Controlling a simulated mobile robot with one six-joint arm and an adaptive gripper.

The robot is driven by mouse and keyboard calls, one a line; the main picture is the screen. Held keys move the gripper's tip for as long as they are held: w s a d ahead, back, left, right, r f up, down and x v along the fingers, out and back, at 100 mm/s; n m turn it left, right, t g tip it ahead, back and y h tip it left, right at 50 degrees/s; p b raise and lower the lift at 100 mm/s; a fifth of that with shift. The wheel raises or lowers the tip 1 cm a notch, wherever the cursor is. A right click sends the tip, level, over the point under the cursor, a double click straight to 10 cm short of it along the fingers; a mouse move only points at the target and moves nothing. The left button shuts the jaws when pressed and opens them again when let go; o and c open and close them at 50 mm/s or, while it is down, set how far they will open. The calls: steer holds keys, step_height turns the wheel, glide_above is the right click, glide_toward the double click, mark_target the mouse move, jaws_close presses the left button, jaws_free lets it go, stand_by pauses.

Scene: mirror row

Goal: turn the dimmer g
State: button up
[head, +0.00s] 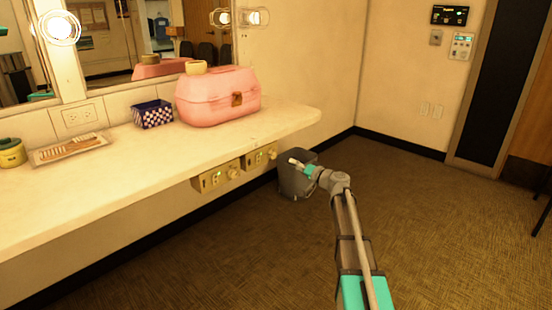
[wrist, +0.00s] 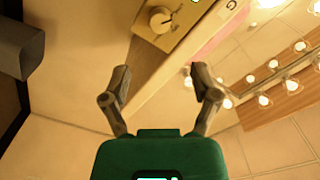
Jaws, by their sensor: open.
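Two yellow-beige dimmer panels with knobs are fixed under the counter's front edge, a left one (head: 215,179) and a right one (head: 252,161). Their labels are too small to read in the head view. In the wrist view a round pale knob (wrist: 162,19) with a pointer ridge sits on a panel (wrist: 180,36), at the top of the picture. A letter label (wrist: 231,5) beside it looks like G or C, partly cut off. My gripper (wrist: 163,78) is open and empty, its fingers apart and clear of the knob. In the head view my gripper (head: 298,164) is right of the right panel.
The counter (head: 150,160) overhangs the panels. It bears a pink case (head: 205,100), a checkered basket (head: 152,114) and a tray (head: 45,156). A grey bin (head: 296,184) stands on the floor behind my gripper.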

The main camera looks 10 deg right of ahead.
mark_target(274, 156)
steer(key=x, duration=1)
steer(key=shift+w+a, duration=0.1)
steer(key=shift+w, duration=0.05)
jaws_close()
